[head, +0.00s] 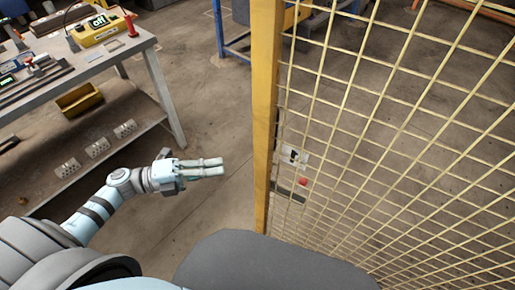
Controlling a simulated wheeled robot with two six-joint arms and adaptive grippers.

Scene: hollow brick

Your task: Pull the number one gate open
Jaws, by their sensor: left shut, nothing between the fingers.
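A yellow wire-mesh gate or fence panel (400,120) fills the right side of the head view. Its thick yellow post (264,110) stands upright near the middle. A small white plate with a dark mark (292,155) and a red knob (303,181) show at the mesh just right of the post. I cannot clearly read the mark as a number. My left gripper (222,167) is shut and empty, to the left of the post and apart from it, pointing right. My right gripper is not in view.
A grey workbench (135,45) stands at the upper left with tools and a yellow box (103,29) on it. A yellow bin (79,99) and several white blocks lie on its lower shelf. A blue frame (236,50) stands behind the post. Bare floor lies between bench and post.

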